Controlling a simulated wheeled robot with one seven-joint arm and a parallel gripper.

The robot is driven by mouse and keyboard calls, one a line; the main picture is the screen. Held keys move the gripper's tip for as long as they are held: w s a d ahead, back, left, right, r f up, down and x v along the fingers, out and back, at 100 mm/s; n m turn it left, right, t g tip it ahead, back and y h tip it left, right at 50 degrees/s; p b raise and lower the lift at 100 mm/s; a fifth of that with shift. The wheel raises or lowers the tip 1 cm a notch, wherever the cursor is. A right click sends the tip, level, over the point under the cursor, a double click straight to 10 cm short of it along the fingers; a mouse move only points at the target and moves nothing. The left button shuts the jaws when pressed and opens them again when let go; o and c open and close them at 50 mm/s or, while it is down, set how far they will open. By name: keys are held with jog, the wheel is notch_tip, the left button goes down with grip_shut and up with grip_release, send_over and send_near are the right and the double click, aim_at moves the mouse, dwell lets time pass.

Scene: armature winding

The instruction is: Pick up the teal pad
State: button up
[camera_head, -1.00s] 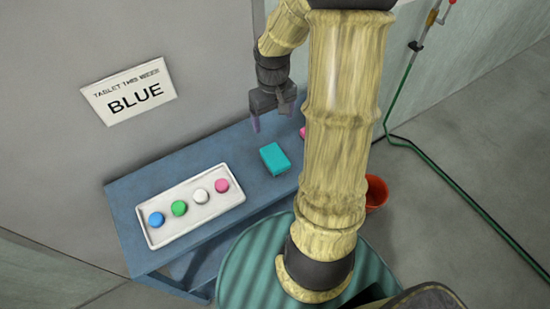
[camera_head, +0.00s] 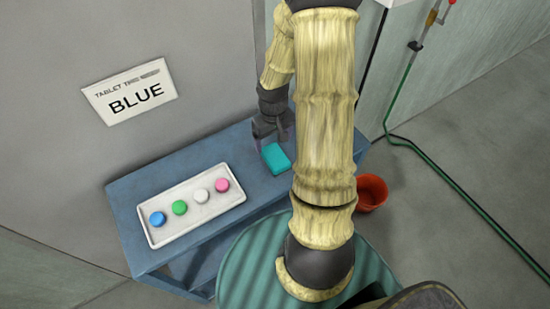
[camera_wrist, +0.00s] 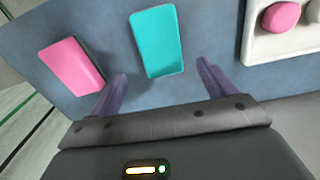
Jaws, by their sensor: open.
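The teal pad (camera_head: 276,158) lies flat on the blue table, to the right of the white tray, in the head view. In the wrist view the teal pad (camera_wrist: 157,42) lies ahead of my gripper (camera_wrist: 162,84), roughly between the lines of its two purple fingers. My gripper is open and empty. In the head view my gripper (camera_head: 270,147) is close above the pad's far side and partly hidden by my arm. I cannot tell the exact height of the fingertips over the pad.
A pink pad (camera_wrist: 72,66) lies left of the teal pad in the wrist view. The white tray (camera_head: 155,238) holds blue, green, white and pink round pieces on the blue table (camera_head: 130,218). A sign reading BLUE (camera_head: 130,92) hangs on the wall. An orange bucket (camera_head: 371,194) stands on the floor.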

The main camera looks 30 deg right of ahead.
aim_at(273, 152)
notch_tip(273, 152, down, 2)
jog(key=shift+f, duration=0.25)
jog(key=shift+w+a+f+p, duration=0.1)
jog(key=shift+f+p, duration=0.25)
jog(key=shift+f, duration=0.95)
jog(key=shift+w+f+p, duration=0.1)
jog(key=shift+f+p, duration=0.2)
jog(key=shift+f, duration=0.95)
jog(key=shift+s, duration=0.15)
jog(key=c, duration=1.1)
